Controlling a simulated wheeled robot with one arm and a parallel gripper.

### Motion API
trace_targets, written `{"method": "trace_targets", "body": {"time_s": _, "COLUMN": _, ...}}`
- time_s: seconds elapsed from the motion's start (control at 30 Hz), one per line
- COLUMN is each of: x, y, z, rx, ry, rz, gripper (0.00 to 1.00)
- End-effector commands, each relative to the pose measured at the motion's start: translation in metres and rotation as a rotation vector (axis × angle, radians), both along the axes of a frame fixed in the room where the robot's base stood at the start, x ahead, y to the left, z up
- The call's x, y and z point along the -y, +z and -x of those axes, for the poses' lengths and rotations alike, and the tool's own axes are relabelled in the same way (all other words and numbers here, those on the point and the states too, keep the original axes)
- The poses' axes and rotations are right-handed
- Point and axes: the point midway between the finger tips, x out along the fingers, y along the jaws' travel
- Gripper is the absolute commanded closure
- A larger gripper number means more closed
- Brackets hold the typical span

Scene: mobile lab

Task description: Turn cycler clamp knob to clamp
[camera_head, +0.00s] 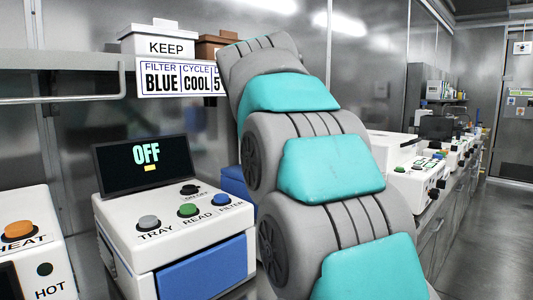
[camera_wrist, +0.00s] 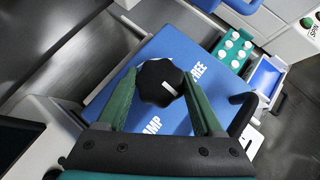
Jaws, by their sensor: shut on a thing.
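In the wrist view the black clamp knob (camera_wrist: 160,82) with a white pointer mark stands on the blue top (camera_wrist: 150,48) of the cycler. The white word FREE shows to the upper right of the knob, and letters ending in AMP show below it, partly hidden. The pointer mark is on the knob's lower right side. My gripper (camera_wrist: 158,88) has green fingers shut on the knob, one finger on each side. In the head view my grey and teal arm hides the gripper and the knob; only a bit of a blue surface (camera_head: 235,183) shows beside the arm.
A white reader (camera_head: 150,230) with an OFF screen stands left of my arm. A heater (camera_head: 35,245) is at the far left. A shelf (camera_head: 70,62) holds a KEEP box (camera_head: 165,42). A teal rack (camera_wrist: 234,50) and a blue tray (camera_wrist: 265,77) lie close to the cycler.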

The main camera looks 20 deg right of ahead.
Motion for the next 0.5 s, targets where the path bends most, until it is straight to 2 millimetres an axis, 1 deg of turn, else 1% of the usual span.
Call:
{"method": "trace_targets", "body": {"time_s": 0.23, "x": -0.0008, "y": -0.0004, "z": -0.0022, "rx": 0.0, "ry": -0.21, "rz": 0.002, "gripper": 0.88}}
{"method": "trace_targets", "body": {"time_s": 0.5, "x": -0.0011, "y": 0.0006, "z": -0.0026, "rx": 0.003, "ry": -0.361, "rz": 0.001, "gripper": 0.87}}
